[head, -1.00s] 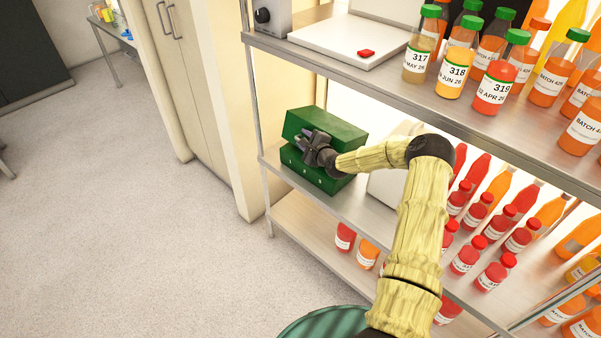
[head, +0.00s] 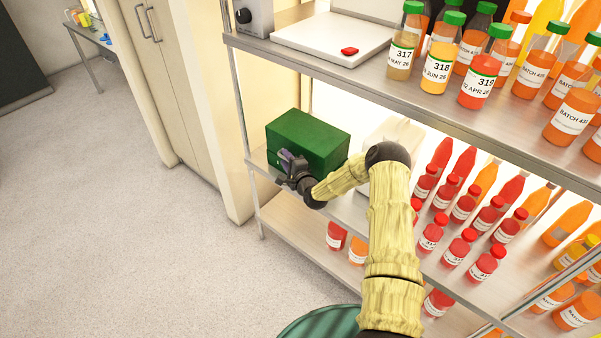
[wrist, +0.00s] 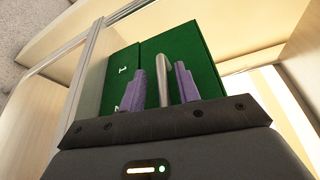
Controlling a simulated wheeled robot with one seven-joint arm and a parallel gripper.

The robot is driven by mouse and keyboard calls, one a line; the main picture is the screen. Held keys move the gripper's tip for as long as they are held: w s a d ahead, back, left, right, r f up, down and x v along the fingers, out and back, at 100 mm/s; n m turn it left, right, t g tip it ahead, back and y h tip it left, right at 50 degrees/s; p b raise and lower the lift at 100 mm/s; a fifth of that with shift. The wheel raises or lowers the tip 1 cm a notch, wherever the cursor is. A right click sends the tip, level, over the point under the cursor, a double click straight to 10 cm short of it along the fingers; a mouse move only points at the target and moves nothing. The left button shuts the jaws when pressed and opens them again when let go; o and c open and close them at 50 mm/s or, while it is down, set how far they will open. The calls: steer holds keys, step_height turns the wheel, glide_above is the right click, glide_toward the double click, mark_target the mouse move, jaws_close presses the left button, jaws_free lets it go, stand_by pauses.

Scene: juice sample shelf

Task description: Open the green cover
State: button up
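The green box (head: 312,139) stands on the middle shelf at its left end, and its top looks flat and level. My gripper (head: 290,165) is at the lower left of the box front, and my wrist hides part of that front. In the wrist view, a green panel with a silver bent handle (wrist: 160,84) faces me. A seam divides it from a green panel with white marks (wrist: 121,85) on the left. My gripper's two purple fingers (wrist: 161,88) stand either side of the handle with gaps. I cannot tell whether they touch the panel.
A white object (head: 398,134) stands right of the box, partly behind my arm. Red bottles (head: 463,249) fill the shelf further right. The upper shelf (head: 330,75) is above, with a white scale (head: 318,40) and labelled bottles. Open floor (head: 110,210) lies to the left.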

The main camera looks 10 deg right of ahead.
steer(key=v, duration=0.7)
steer(key=shift+s, duration=0.35)
steer(key=shift+d+r, duration=0.1)
steer(key=shift+r, duration=0.05)
steer(key=s+a+r+n+g+h, duration=0.1)
steer(key=s+r+n+g, duration=0.45)
steer(key=s, duration=0.55)
steer(key=s+a+r+n+g+h, duration=0.15)
steer(key=s+r+n+g, duration=0.4)
steer(key=s, duration=0.55)
steer(key=s+r+n+g+h, duration=0.25)
steer(key=s+r+n, duration=0.45)
steer(key=s, duration=0.5)
step_height(320, 180, up, 11)
steer(key=p, duration=0.9)
steer(key=shift+w+f+m+y+p, duration=0.25)
steer(key=shift+m+y+p, duration=0.05)
steer(key=shift+y, duration=0.1)
